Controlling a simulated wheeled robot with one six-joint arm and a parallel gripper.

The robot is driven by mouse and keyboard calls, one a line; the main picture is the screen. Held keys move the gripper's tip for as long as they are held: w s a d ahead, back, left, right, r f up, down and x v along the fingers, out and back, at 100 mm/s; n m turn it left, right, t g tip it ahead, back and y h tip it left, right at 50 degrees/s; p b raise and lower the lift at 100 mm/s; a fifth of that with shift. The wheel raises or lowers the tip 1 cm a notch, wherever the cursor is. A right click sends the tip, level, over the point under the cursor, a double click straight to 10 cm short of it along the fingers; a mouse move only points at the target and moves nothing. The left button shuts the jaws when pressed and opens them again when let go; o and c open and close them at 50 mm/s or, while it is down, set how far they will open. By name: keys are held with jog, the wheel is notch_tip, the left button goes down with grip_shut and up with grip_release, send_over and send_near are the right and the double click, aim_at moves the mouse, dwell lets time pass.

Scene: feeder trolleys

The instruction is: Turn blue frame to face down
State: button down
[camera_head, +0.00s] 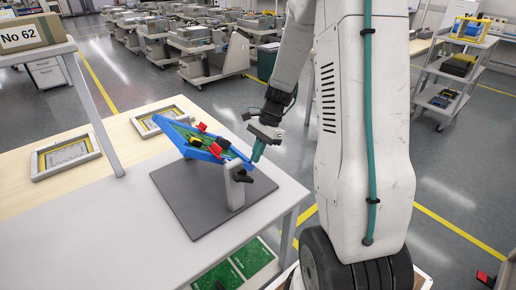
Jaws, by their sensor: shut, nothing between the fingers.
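The blue frame (178,137) is tilted above a dark grey base plate (188,200) on the table, its left end higher than its right. It holds a green board with red, yellow and black parts on its visible face. A light grey post with a black knob (241,179) stands at its right end. My gripper (257,156) is just right of the frame's right end, pointing down. Its fingers look shut with nothing held. I cannot tell whether the fingers touch the frame.
Two grey-and-yellow framed trays (70,152) lie on the wooden part of the table. Green boards (251,256) lie below the table. Trolleys (458,75) stand behind.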

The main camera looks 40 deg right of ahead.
aim_at(249, 170)
jog(key=shift+a+f+y, duration=0.3)
jog(key=shift+f+y, duration=0.3)
jog(key=shift+f, duration=0.05)
jog(key=shift+a+f+y, duration=0.25)
jog(key=shift+f+y, duration=0.35)
jog(key=shift+f, duration=0.05)
jog(key=shift+a+f+y, duration=1.05)
jog(key=shift+f+y, duration=0.25)
jog(key=shift+y, duration=0.2)
jog(key=shift+a+f+y, duration=0.6)
jog(key=shift+a+y, duration=0.3)
jog(key=shift+a+f+y, duration=0.6)
jog(key=shift+a+y, duration=0.25)
jog(key=shift+y, duration=0.05)
jog(key=shift+a+f, duration=0.25)
jog(key=shift+a, duration=0.6)
